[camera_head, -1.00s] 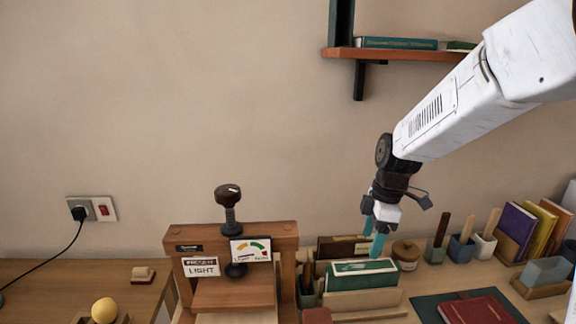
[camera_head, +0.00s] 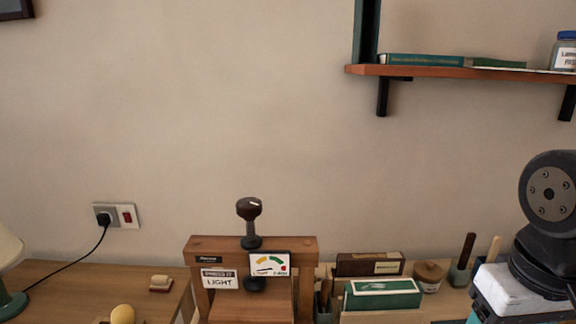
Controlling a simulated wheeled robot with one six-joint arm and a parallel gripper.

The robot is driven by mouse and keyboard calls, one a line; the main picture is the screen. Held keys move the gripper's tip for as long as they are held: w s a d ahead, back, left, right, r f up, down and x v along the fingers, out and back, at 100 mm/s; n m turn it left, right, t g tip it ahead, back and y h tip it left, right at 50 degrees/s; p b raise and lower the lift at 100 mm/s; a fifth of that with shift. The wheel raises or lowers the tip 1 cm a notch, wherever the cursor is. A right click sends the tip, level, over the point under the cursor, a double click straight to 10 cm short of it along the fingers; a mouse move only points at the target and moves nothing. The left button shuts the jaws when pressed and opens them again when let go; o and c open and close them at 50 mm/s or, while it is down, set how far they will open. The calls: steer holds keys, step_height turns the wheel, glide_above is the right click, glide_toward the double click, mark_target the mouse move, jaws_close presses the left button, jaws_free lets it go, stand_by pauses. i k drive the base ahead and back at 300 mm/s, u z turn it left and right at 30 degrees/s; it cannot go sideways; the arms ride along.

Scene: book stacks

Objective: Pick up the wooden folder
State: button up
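I cannot tell for sure which piece is the wooden folder. A dark upright wooden piece (camera_head: 467,251) stands in a small grey pot (camera_head: 458,276) at the right of the bench. A paler wooden piece (camera_head: 493,249) stands just right of it, its lower part hidden by my arm. My gripper (camera_head: 475,317) is at the bottom right, close to the camera. Its white body and a bit of teal finger show; the fingertips are below the frame, so its opening is hidden.
A wooden press (camera_head: 252,244) with a dark knob stands left of centre. A green-and-white box (camera_head: 382,294), a dark box (camera_head: 369,264) and a round lidded jar (camera_head: 429,277) sit right of it. A wall shelf (camera_head: 450,72) hangs above.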

mark_target(497, 242)
steer(key=k, duration=1)
steer(key=z, duration=1.35)
steer(key=i, duration=0.75)
steer(key=u, duration=0.85)
